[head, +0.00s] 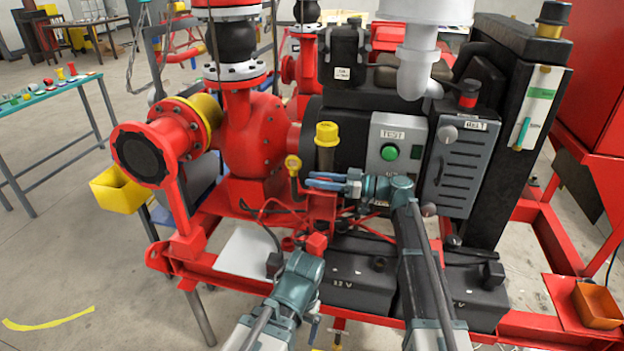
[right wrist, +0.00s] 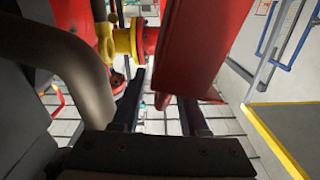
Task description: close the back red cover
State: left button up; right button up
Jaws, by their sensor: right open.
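A small red block-like piece (head: 316,243) sits at the back edge of the 12 V battery (head: 355,283); it may be the back red cover, but I cannot tell its hinge or how far open it is. My right gripper (head: 312,180) points left, open, above and behind that red piece, in front of the red pump. In the right wrist view its dark fingers (right wrist: 160,110) are apart, and a large red slab (right wrist: 200,55) shows close by them; I cannot tell which part it is. My left gripper (head: 292,262) is low beside the battery; its fingertips are unclear.
The red pump housing (head: 262,135) stands behind at left. A grey panel (head: 397,150) with a green button and a louvred grey box (head: 460,165) stand behind my right arm. A second battery (head: 478,292) is at the right. A dark curved pipe (right wrist: 65,70) crowds the wrist view's left.

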jog(key=shift+w+a, duration=0.15)
jog(key=shift+a, duration=0.7)
grip_shut()
dwell(0.9)
